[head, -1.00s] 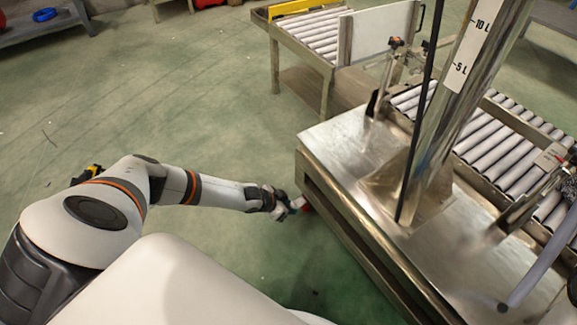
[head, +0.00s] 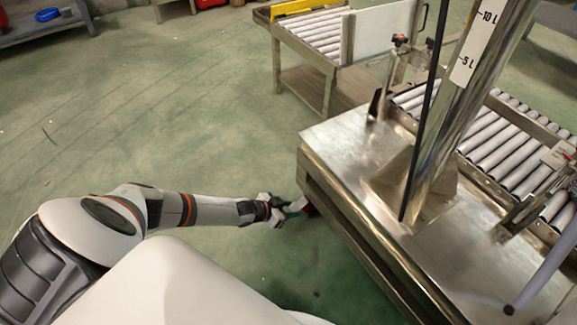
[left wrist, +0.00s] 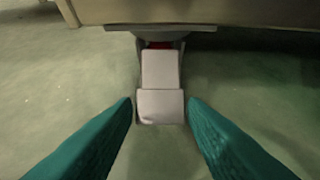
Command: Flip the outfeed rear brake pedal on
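A pale grey brake pedal (left wrist: 161,85) shows in the left wrist view, below the edge of a metal machine base. A small red patch (left wrist: 160,45) shows above it under a dark bracket. My left gripper (left wrist: 160,112) is open, its two teal fingers on either side of the pedal's lower end. I cannot tell whether the fingers touch it. In the head view my left gripper (head: 297,206) is at the machine's left side, with a red part (head: 308,207) just beyond it. My right gripper is not in view.
The steel machine table (head: 345,150) carries a post and a roller conveyor (head: 490,140) at the right. A second roller table (head: 315,30) stands behind. A shelf with a blue ring (head: 47,14) is at the far left. The green floor at left is clear.

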